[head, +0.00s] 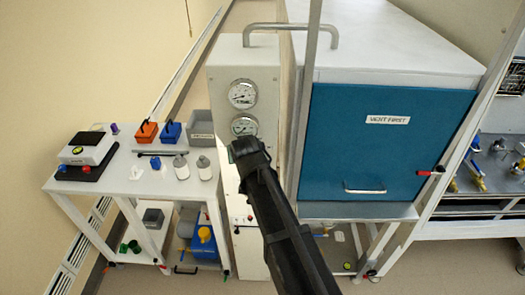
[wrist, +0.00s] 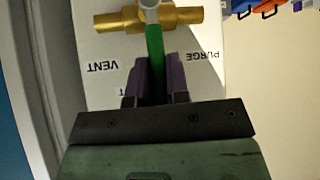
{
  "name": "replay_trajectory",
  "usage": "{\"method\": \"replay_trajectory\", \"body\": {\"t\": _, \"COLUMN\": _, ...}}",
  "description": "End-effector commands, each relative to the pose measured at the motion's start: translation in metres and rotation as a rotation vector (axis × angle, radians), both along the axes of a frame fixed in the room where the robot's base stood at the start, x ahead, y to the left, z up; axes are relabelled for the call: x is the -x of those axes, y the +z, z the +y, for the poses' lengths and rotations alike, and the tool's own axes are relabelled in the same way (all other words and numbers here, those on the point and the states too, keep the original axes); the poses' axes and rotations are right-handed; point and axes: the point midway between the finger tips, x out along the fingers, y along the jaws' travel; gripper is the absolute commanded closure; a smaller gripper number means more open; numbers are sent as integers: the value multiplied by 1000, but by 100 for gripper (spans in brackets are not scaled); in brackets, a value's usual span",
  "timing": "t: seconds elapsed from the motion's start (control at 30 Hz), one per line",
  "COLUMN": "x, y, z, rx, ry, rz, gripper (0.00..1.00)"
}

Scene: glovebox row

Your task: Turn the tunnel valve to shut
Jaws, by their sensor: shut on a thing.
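The valve has a brass body (wrist: 184,17) and a green lever handle (wrist: 154,42), seen at the top middle of the wrist view. The handle points straight down in that picture, toward my gripper. My gripper (wrist: 155,76) is shut on the handle, with one purple finger on each side. The white plate behind has upside-down labels, VENT (wrist: 102,67) at left and PURGE (wrist: 199,54) at right. A third label between them is mostly hidden by my fingers. In the head view my gripper (head: 243,148) is at the white column and hides the valve.
Two round gauges (head: 243,94) sit on the white column (head: 217,82). Right of it is a chamber with a blue door (head: 385,150) signed VENT FIRST. At left a white cart (head: 120,183) carries bottles, small bins and a scale.

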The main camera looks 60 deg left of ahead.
Motion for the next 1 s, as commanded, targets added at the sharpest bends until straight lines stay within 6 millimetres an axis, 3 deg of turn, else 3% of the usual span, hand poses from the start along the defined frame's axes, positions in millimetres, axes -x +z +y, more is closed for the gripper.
{"method": "replay_trajectory", "body": {"t": 0.2, "x": 11, "y": -1, "z": 1, "rx": -6, "ry": 15, "rz": 22, "gripper": 100}}
{"method": "replay_trajectory", "body": {"t": 0.53, "x": 11, "y": -1, "z": 1, "rx": -6, "ry": 15, "rz": 23, "gripper": 100}}
{"method": "replay_trajectory", "body": {"t": 0.57, "x": 11, "y": -1, "z": 1, "rx": -7, "ry": 15, "rz": 23, "gripper": 80}}
{"method": "replay_trajectory", "body": {"t": 0.7, "x": 11, "y": -1, "z": 2, "rx": -8, "ry": 15, "rz": 23, "gripper": 59}}
{"method": "replay_trajectory", "body": {"t": 1.0, "x": 11, "y": 2, "z": 1, "rx": -10, "ry": 16, "rz": 22, "gripper": 59}}
